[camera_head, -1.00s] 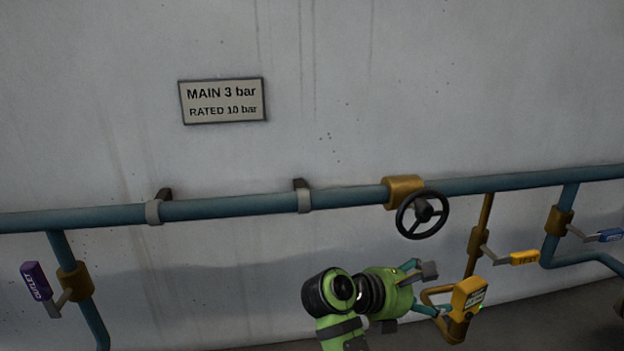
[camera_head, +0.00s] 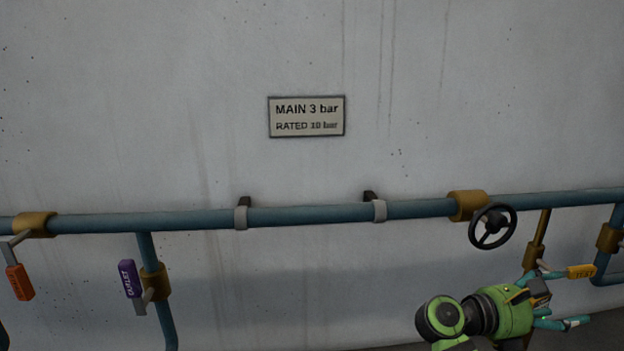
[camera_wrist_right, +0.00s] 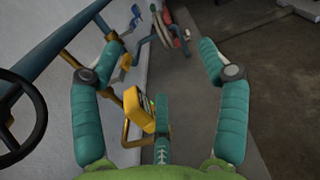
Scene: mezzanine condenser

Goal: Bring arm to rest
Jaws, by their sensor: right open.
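My right gripper (camera_head: 562,298) is at the lower right of the head view, in front of the wall below the pipe, with its teal fingers spread. In the right wrist view (camera_wrist_right: 159,45) both fingers are wide apart with nothing gripped between their tips. My green right arm (camera_head: 450,318) comes up from the bottom edge. A yellow device (camera_wrist_right: 138,110) with a small panel stands beyond the gripper, nearer the left finger in that view; I cannot make it out in the head view. My left gripper is not in view.
A blue-green pipe (camera_head: 310,214) runs along the wall. A black handwheel (camera_head: 492,226) is above my right gripper, with a yellow lever (camera_head: 580,271) close by. A purple OUTLET lever (camera_head: 130,279) and an orange lever (camera_head: 19,282) are at left.

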